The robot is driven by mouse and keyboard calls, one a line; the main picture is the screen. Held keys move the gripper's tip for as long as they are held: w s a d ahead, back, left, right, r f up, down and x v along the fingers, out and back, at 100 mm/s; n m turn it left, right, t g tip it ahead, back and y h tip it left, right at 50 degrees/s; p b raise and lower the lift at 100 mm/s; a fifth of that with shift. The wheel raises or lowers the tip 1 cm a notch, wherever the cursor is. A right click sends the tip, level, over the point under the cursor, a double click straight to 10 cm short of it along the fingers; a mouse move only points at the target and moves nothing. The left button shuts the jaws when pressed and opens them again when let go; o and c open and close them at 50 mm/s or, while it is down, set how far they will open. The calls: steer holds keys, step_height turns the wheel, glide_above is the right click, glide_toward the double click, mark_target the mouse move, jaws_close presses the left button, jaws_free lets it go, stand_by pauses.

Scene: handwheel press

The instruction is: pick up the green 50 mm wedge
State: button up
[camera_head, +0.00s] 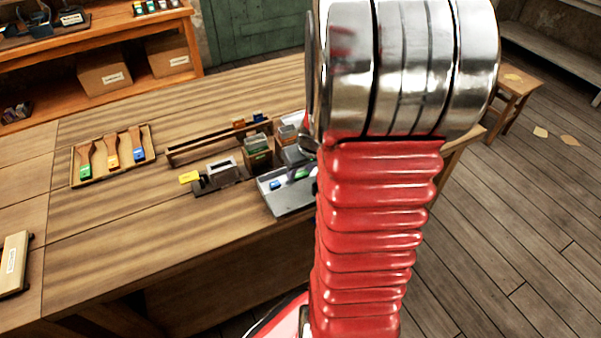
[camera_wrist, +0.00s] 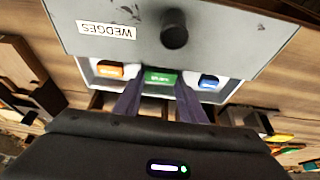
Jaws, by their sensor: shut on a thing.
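The green wedge (camera_wrist: 160,77) sits in the middle of a light drawer or tray in the wrist view, with an orange wedge (camera_wrist: 110,70) on one side and a blue wedge (camera_wrist: 208,81) on the other. My gripper (camera_wrist: 158,86) has its dark fingers on both sides of the green wedge and is shut on it. The wedge's lower part is hidden. A grey panel (camera_wrist: 210,30) with a knob and a "WEDGES" label stands just beyond the wedges. In the head view my red arm hides my gripper; a grey tray (camera_head: 288,203) shows there with blue and green pieces.
In the head view, a wooden tray (camera_head: 108,176) holds several colour-tipped tools at the left of the bench. A yellow piece (camera_head: 190,177) lies near a dark stand, beside a wooden rail (camera_head: 205,150) and small boxes. The bench's front left (camera_head: 130,240) is clear.

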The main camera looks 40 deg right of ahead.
mark_target(300, 172)
step_height(300, 172, up, 10)
stand_by(0.6)
stand_by(0.5)
steer(key=shift+m, duration=0.3)
steer(key=w+a, duration=0.2)
steer(key=w, duration=0.2)
steer(key=w+a+r, duration=0.1)
steer(key=w+a, duration=0.2)
steer(key=w, duration=0.2)
steer(key=w+a, duration=0.2)
steer(key=w, duration=0.3)
steer(key=shift+w+a+r, duration=0.2)
steer(key=shift+a+r, duration=0.2)
steer(key=w+a+f+n, duration=0.1)
steer(key=w+a, duration=0.1)
steer(key=a, duration=0.4)
steer(key=w+a+f+n, duration=0.1)
steer(key=w+a, duration=0.2)
steer(key=a, duration=0.4)
steer(key=w+a+f+n+y, duration=0.1)
steer(key=w+a, duration=0.1)
steer(key=a, duration=0.5)
steer(key=shift+w+n, duration=0.3)
steer(key=shift+n, duration=0.1)
